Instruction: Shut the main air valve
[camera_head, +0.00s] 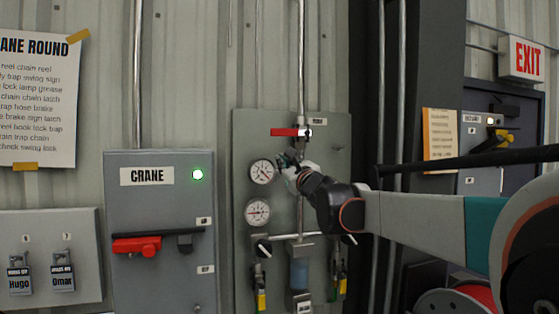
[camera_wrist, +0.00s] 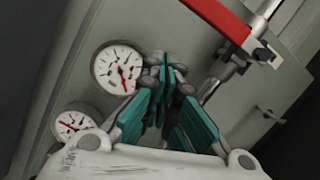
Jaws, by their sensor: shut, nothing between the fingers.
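The main air valve has a red lever (camera_head: 289,132) near the top of the grey air panel (camera_head: 335,160). The lever lies level, across the vertical pipe (camera_head: 301,70), and reaches left from its pivot. In the wrist view the red lever (camera_wrist: 222,22) crosses the top, with its pivot at its right end. My gripper (camera_head: 283,159) is just below the lever, in front of the panel beside the upper gauge. In the wrist view my gripper (camera_wrist: 168,66) has its teal fingers together with nothing between them, apart from the lever.
Two round gauges, upper (camera_head: 262,172) and lower (camera_head: 258,212), are on the panel's left side. Small valves and a blue-bowled filter (camera_head: 299,274) sit below. A grey CRANE box (camera_head: 150,205) with a red handle (camera_head: 137,246) stands left. A second switch box (camera_head: 482,180) is right.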

